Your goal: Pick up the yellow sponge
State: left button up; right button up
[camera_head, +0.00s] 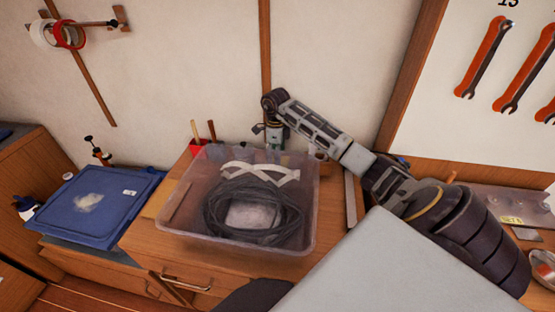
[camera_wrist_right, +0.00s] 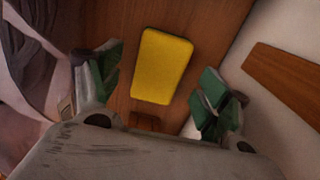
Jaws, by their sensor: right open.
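The yellow sponge (camera_wrist_right: 163,62) lies flat on a brown wooden surface in the right wrist view. My right gripper (camera_wrist_right: 160,88) is open around the line of the sponge, with one green-padded finger to each side and clear gaps between. It does not hold the sponge. In the head view my right gripper (camera_head: 275,142) points down behind the clear plastic bin. I cannot make out the sponge in the head view, where the bin and gripper stand in front. My left gripper is not in view.
The clear bin (camera_head: 190,222) on the wooden cabinet (camera_head: 146,246) holds coiled dark cable and a white strap. A blue lidded box (camera_head: 118,215) stands to the left. A red holder (camera_head: 197,147) is behind the bin. The wall is close behind my right gripper.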

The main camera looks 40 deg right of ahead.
jog(key=shift+f, duration=1.65)
jog(key=c, duration=0.9)
jog(key=shift+c, duration=0.2)
jog(key=shift+w+r, duration=0.1)
jog(key=shift+r, duration=0.1)
jog(key=shift+r, duration=4.85)
